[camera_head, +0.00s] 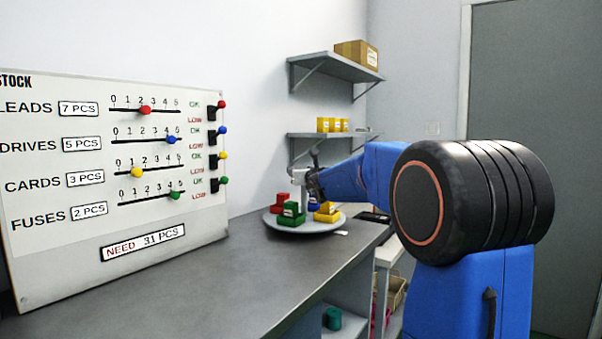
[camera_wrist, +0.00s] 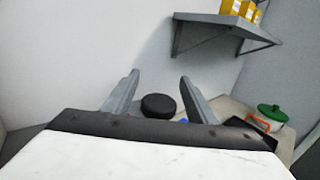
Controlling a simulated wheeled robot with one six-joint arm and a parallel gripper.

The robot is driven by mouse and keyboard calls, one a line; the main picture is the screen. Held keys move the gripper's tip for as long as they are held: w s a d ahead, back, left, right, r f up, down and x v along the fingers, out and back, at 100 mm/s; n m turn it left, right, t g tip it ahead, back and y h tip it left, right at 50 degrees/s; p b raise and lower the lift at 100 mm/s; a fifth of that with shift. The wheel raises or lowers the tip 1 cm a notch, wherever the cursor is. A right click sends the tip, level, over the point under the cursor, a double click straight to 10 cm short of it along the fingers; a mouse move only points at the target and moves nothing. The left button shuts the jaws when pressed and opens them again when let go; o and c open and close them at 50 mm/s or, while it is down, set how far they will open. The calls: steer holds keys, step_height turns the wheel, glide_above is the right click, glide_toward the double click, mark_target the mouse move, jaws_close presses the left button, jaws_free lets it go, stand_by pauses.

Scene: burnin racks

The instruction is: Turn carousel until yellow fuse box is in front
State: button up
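The carousel (camera_head: 300,230) is a round grey turntable at the far end of the grey counter. It carries a yellow box (camera_head: 326,216) at its front right and a green box (camera_head: 291,217) at its front left. A red box (camera_head: 280,203) stands at the left behind the green one, and a blue box (camera_head: 313,205) is partly hidden behind the yellow one. My gripper (camera_head: 314,165) is above the carousel. In the wrist view its two fingers (camera_wrist: 160,78) are apart with nothing between the tips; a black round thing (camera_wrist: 158,106) shows beyond them.
A stock board (camera_head: 110,190) with coloured sliders and switches stands on the counter (camera_head: 220,270) at the left. Two wall shelves hold a cardboard box (camera_head: 356,53) and small yellow boxes (camera_head: 332,125). A green-lidded thing (camera_wrist: 272,113) shows at right in the wrist view. The counter's middle is clear.

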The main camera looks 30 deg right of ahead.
steer(key=s+a, duration=0.2)
steer(key=s, duration=1.5)
steer(key=shift+a, duration=0.4)
